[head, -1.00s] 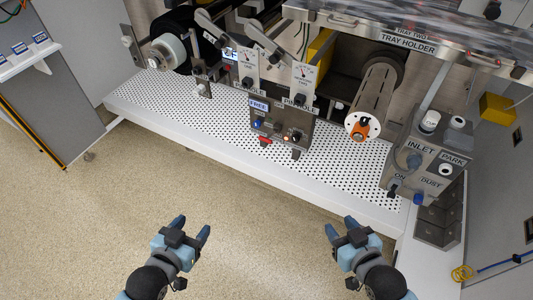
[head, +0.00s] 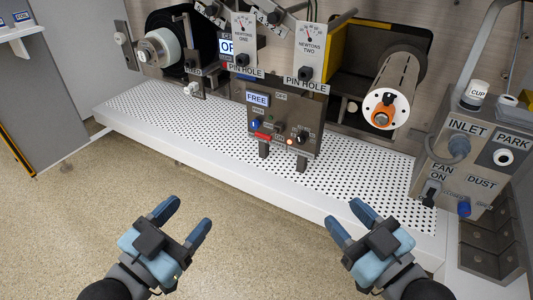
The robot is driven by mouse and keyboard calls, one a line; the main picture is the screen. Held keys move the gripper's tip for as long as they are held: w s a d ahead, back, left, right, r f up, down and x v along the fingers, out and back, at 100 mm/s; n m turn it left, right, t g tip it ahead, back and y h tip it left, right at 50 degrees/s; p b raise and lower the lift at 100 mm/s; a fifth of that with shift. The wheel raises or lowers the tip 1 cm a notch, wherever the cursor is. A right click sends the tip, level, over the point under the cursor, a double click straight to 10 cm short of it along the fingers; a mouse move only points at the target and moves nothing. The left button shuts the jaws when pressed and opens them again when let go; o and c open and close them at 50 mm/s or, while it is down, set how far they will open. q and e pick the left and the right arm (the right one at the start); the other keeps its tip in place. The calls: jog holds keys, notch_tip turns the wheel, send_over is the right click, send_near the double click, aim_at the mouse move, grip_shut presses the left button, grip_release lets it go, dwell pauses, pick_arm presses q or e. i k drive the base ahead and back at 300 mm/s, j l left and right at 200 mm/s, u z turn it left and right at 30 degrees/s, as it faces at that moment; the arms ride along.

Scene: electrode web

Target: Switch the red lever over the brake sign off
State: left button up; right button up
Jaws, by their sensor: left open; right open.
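The red lever (head: 264,137) is a small red piece low on the left of a grey control box (head: 313,133) at the middle of the bench. A lit sign reading FREE (head: 258,99) is on the upper left of the same box. I cannot read a brake sign by the lever at this size. My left gripper (head: 186,220) is open and empty, in front of the bench, below and left of the lever. My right gripper (head: 347,218) is open and empty, below and right of it. Neither touches the box.
A blue knob (head: 255,124) and a black knob (head: 302,137) flank the red lever's area. The white perforated bench (head: 200,125) runs across below. An orange-hubbed roller (head: 382,110) and a FAN/DUST box (head: 468,165) stand to the right. The floor in front is clear.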

aim_at(266, 135)
jog(key=i+z, duration=0.35)
jog(key=i, duration=0.55)
jog(key=i+l, duration=0.05)
